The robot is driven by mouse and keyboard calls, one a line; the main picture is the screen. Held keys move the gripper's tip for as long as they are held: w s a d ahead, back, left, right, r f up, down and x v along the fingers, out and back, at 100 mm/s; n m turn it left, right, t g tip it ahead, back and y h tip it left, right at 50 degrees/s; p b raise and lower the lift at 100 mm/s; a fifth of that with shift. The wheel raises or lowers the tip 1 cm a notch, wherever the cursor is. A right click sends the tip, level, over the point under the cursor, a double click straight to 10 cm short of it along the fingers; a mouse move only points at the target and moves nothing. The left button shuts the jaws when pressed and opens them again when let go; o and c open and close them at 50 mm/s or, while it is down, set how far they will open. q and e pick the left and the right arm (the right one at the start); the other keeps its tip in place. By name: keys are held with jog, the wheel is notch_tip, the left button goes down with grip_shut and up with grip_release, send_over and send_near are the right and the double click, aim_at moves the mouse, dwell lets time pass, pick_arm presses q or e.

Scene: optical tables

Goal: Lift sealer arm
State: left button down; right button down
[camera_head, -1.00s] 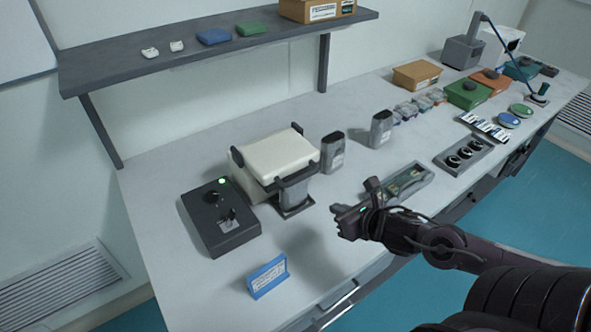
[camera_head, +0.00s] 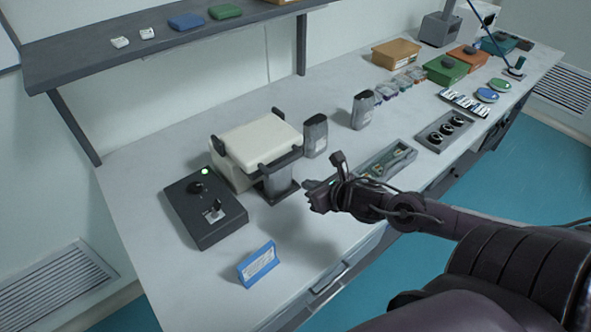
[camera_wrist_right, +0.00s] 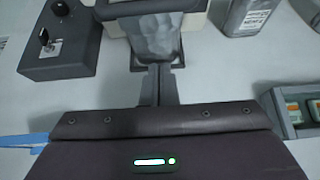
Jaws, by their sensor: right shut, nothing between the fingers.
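The sealer (camera_head: 256,142) is a cream block with a dark sealer arm (camera_head: 282,157) along its front edge, lying down across it. A grey pouch-like piece (camera_head: 277,181) stands below the arm on a small dark base; it also shows in the right wrist view (camera_wrist_right: 152,38). My right gripper (camera_head: 306,194) is just right of that base, above the table. In the right wrist view its closed fingers (camera_wrist_right: 157,82) point at the base, with nothing between them. From these views I cannot tell whether they touch it. My left gripper is out of view.
A dark control box (camera_head: 204,208) with knobs and a green light stands left of the sealer. A blue sign (camera_head: 258,264) stands in front. Two grey pouches (camera_head: 315,136) stand to the right, with a tray (camera_head: 388,160) beyond my gripper. A shelf (camera_head: 100,52) overhangs the back.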

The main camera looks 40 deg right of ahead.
jog(key=w+p, duration=0.3)
jog(key=w, duration=0.3)
jog(key=shift+a+r, duration=0.3)
jog(key=shift+r, duration=0.1)
jog(key=shift+w, duration=0.15)
